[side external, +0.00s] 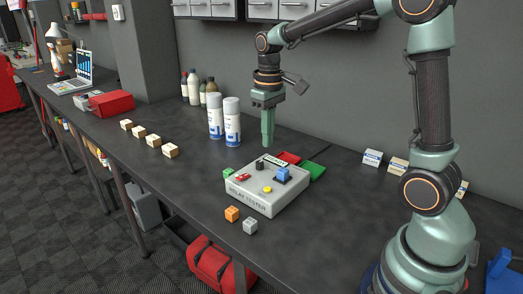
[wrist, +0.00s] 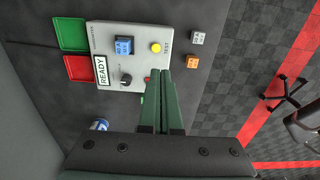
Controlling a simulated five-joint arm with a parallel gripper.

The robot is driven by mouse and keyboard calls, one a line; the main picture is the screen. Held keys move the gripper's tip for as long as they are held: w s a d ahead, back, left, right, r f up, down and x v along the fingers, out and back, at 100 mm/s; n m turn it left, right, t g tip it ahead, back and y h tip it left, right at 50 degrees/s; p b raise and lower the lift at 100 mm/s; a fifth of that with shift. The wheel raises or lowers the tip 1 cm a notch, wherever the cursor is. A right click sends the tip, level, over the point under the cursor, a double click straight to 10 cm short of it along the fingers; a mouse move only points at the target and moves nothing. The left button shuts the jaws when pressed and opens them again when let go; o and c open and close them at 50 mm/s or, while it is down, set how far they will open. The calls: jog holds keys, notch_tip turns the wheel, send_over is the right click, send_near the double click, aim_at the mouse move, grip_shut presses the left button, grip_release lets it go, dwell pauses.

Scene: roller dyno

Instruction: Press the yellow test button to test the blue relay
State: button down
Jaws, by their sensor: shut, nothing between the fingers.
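The relay tester (side external: 267,187) is a light grey box on the dark bench, and it also shows in the wrist view (wrist: 133,20). The blue relay (side external: 282,175) sits on its top, and in the wrist view it is the blue block (wrist: 124,46). The yellow test button (side external: 267,190) is on the top panel; in the wrist view it is a yellow disc (wrist: 155,47) beside the word TEST. The panel display reads READY (wrist: 102,71). My gripper (side external: 267,143) is shut and empty, pointing down above and behind the tester, apart from it; its fingers (wrist: 171,74) show in the wrist view.
A red tray (side external: 289,158) and a green tray (side external: 314,170) lie behind the tester. Orange (side external: 232,213) and grey (side external: 250,226) blocks lie in front, near the bench edge. Two spray cans (side external: 232,122) stand to the left. Several small wooden-looking blocks (side external: 154,141) lie farther left.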

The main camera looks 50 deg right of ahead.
aim_at(268, 194)
jog(key=shift+w+f, duration=0.1)
dwell(0.3)
notch_tip(268, 194, down, 14)
dwell(0.6)
jog(key=shift+f, duration=1.05)
notch_tip(268, 194, up, 15)
jog(key=shift+w, duration=0.25)
dwell(0.4)
